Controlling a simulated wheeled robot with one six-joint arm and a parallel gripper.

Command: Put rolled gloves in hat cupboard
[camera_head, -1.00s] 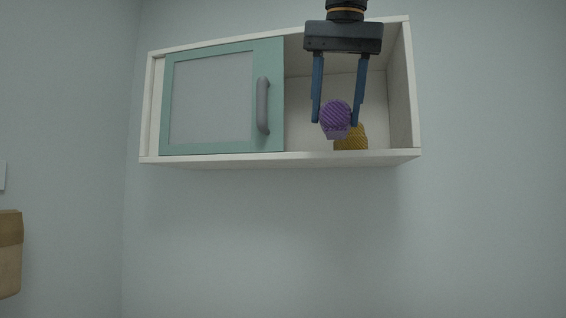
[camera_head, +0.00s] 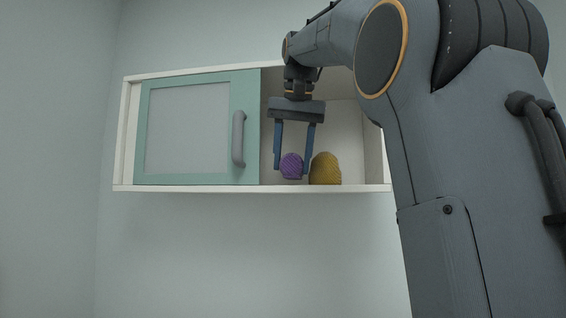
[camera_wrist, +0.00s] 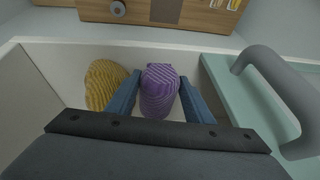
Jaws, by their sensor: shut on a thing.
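The rolled gloves (camera_head: 290,166), a purple striped bundle, are between the fingers of my gripper (camera_head: 291,171), which is shut on them. They are inside the open right part of the wall cupboard (camera_head: 240,189), low down near its floor; I cannot tell whether they touch it. In the wrist view the gloves (camera_wrist: 159,88) show between the two blue fingers. A mustard-yellow knitted thing, seemingly the hat (camera_head: 325,169), stands on the cupboard floor just right of the gloves. It also shows in the wrist view (camera_wrist: 102,84), at the left.
The teal sliding door (camera_head: 160,178) with a grey handle (camera_head: 238,139) covers the cupboard's left part, close to my gripper. In the wrist view the door handle (camera_wrist: 275,85) is at the right. A wooden piece of furniture (camera_wrist: 205,17) shows at the top.

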